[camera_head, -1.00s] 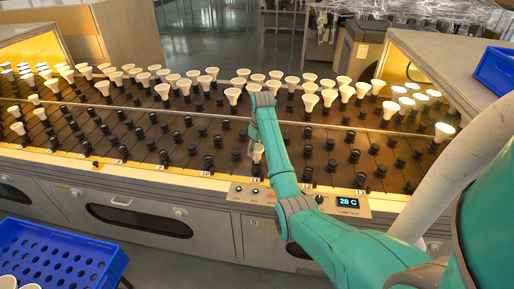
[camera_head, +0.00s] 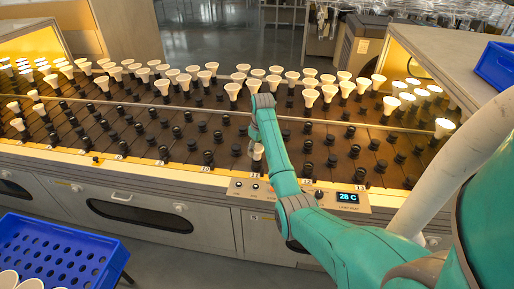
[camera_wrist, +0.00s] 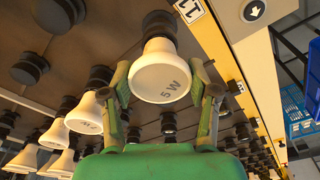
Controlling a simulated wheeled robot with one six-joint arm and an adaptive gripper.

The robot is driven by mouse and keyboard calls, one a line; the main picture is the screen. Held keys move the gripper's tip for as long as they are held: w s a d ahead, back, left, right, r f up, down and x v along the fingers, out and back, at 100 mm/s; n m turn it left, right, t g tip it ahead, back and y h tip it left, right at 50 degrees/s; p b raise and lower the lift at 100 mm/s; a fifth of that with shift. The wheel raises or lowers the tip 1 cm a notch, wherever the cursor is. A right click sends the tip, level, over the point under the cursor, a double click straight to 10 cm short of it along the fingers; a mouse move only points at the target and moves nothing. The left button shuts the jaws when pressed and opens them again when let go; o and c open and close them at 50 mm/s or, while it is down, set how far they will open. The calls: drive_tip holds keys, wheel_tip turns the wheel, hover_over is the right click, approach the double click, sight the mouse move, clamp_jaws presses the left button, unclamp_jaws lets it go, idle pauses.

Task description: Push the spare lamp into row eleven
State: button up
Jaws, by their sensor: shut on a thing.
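My gripper (camera_wrist: 160,78) is shut on the spare lamp (camera_wrist: 160,80), a white cone-shaped lamp marked 5 W. One finger lies on each side of its body. The lamp's narrow end meets a black socket (camera_wrist: 158,23) beside the row label 11 (camera_wrist: 189,9). I cannot tell how deep it sits. In the head view the lamp (camera_head: 258,151) shows small at the front edge of the rack, above the row 11 label, with my gripper (camera_head: 257,146) partly hidden by my arm.
White lamps (camera_head: 232,90) stand in the back sockets of the rack. Several empty black sockets (camera_head: 208,158) fill the front rows. A control panel (camera_head: 347,198) reading 28 C lies in front. A blue crate (camera_head: 95,262) stands at lower left, another blue bin (camera_head: 497,64) at upper right.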

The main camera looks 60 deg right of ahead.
drive_tip(key=o, duration=1.2)
drive_tip(key=shift+o, duration=0.2)
drive_tip(key=r, duration=0.5)
drive_tip(key=s+r, duration=0.1)
drive_tip(key=r, duration=0.1)
drive_tip(key=shift+a+r, duration=0.15)
drive_tip(key=shift+r, duration=0.05)
